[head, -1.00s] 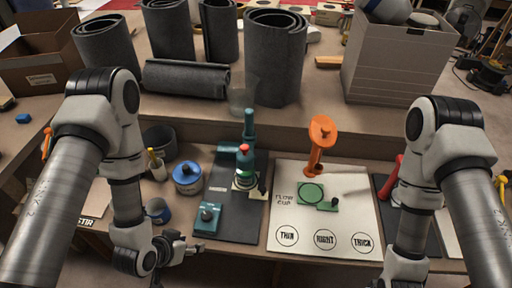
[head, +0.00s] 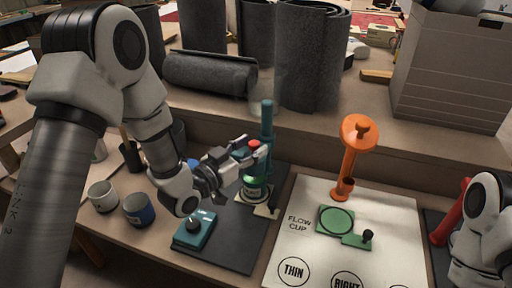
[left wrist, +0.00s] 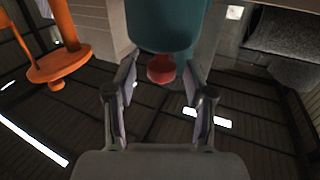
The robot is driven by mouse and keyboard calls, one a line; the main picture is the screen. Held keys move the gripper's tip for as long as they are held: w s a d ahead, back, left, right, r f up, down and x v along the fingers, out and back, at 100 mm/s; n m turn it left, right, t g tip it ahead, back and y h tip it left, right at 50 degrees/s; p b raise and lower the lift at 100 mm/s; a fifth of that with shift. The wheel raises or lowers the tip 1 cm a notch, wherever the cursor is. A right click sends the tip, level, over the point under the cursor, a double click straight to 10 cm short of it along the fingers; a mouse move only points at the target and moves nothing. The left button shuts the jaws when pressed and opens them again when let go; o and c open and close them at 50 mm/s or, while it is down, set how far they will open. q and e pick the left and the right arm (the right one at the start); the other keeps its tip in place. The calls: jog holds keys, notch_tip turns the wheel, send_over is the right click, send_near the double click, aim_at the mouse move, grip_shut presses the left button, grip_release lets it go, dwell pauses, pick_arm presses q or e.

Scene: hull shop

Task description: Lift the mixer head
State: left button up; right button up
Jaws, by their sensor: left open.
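The teal mixer (head: 267,120) stands upright on a dark mat, with a tall column at the back. Its head is partly hidden behind my left gripper (head: 250,147) in the head view. A red knob (head: 254,144) on the mixer shows between the fingers. In the left wrist view the red knob (left wrist: 160,68) hangs below a teal part (left wrist: 165,25), between the two fingertips (left wrist: 158,72). The fingers are spread, with a gap on both sides of the knob. My right gripper is outside the views.
A teal control box with a black knob (head: 192,229) sits in front of the mixer. An orange stand (head: 349,160) and green plate (head: 335,219) are on the white flow-cup board (head: 302,198).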

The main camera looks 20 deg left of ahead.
pick_arm(q)
jog(key=shift+x, duration=0.9)
grip_shut()
notch_tip(320, 180, up, 11)
jog(key=p, duration=0.7)
jog(key=shift+w+a+r, duration=0.1)
grip_release()
